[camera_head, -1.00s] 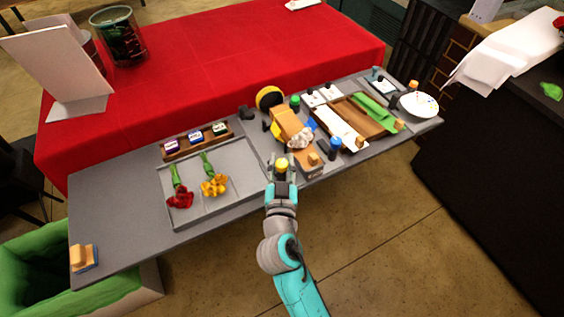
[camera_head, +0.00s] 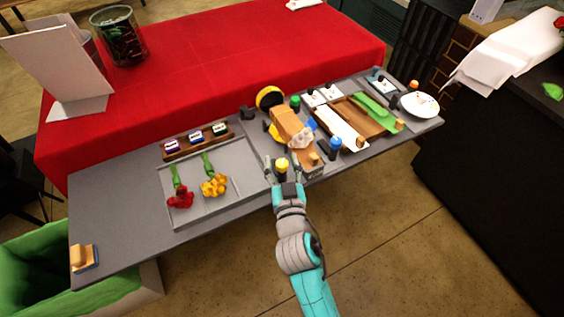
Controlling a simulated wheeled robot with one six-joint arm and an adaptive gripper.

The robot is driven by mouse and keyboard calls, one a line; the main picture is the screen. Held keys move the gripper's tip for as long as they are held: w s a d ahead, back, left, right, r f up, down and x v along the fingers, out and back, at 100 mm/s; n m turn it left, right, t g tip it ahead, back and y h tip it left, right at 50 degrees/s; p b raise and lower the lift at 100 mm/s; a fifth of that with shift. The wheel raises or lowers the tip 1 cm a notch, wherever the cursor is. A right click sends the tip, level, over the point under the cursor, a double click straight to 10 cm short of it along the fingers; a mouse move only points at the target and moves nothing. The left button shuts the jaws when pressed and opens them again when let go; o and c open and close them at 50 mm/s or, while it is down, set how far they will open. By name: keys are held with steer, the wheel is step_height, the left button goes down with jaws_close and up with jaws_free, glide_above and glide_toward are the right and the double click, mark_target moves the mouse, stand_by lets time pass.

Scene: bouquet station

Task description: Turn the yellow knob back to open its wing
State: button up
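The yellow knob (camera_head: 282,163) stands upright on a dark post near the front edge of the grey bench. My gripper (camera_head: 283,167) reaches in from the front, its fingers spread on either side of the knob. The fingers look apart from the knob, though contact is hard to judge at this size. Behind the knob is a wooden bouquet fixture (camera_head: 286,124) with a pale crumpled piece on it. Which part is the yellow knob's wing, and how far it is turned, I cannot tell.
A blue-capped knob (camera_head: 336,142) and a green-capped knob (camera_head: 295,101) stand nearby. A small wooden block (camera_head: 314,158) is close on the right. A grey tray (camera_head: 237,178) at left holds red flowers (camera_head: 180,197) and yellow flowers (camera_head: 214,185). The bench's left end is mostly clear.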

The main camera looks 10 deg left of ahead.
steer(key=v, duration=1.2)
steer(key=shift+w, duration=0.1)
stand_by(0.4)
